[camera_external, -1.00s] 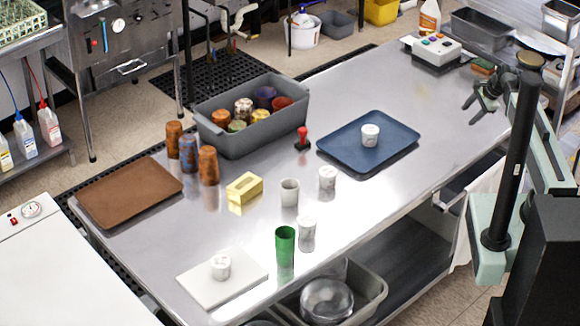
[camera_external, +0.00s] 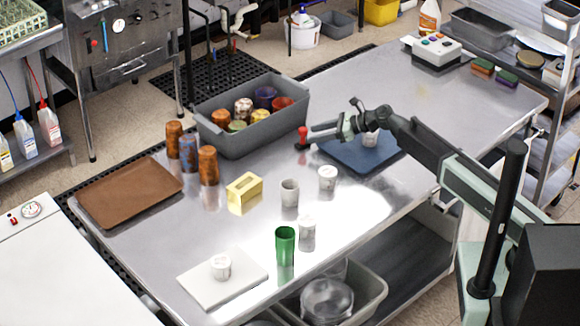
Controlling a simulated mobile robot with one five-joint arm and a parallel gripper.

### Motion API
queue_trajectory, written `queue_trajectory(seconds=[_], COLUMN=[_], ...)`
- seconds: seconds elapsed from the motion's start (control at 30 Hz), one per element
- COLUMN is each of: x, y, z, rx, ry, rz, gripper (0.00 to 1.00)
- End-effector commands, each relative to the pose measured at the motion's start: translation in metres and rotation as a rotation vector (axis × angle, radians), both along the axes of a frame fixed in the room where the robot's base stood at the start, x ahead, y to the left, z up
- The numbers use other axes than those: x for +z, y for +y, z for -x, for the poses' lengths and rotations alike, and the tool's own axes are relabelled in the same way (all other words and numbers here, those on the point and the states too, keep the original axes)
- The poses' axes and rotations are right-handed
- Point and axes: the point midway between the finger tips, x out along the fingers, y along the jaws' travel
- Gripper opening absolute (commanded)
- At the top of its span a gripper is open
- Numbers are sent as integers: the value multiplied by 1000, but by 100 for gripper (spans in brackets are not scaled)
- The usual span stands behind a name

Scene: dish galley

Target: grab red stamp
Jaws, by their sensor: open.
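The red stamp (camera_external: 303,136) stands upright on the steel table, just right of the grey bin and left of the blue tray. It has a red handle and a dark base. My gripper (camera_external: 314,133) reaches in from the right over the blue tray, with its fingers pointing left toward the stamp. The gripper is open, and its fingertips are at or very near the handle. I cannot tell from this view whether they touch it or straddle it.
The grey bin (camera_external: 213,139) with several cups stands close behind the stamp. My arm covers part of the blue tray (camera_external: 347,157) and its white cup (camera_external: 370,139). A yellow block (camera_external: 244,192), white cups (camera_external: 328,178) and a green cup (camera_external: 285,246) stand nearer the front.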

Motion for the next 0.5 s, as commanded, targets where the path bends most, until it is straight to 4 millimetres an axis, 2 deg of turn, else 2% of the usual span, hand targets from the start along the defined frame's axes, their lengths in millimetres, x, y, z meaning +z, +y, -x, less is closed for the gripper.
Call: queue_trajectory(seconds=[0.17,0.4,0.5], x=[-4,-22,-23], y=[7,44,51], z=[-2,-6,-6], rx=[-1,-1,-1], ry=[-1,-1,-2], rz=[0,1,1], gripper=[46,46,46])
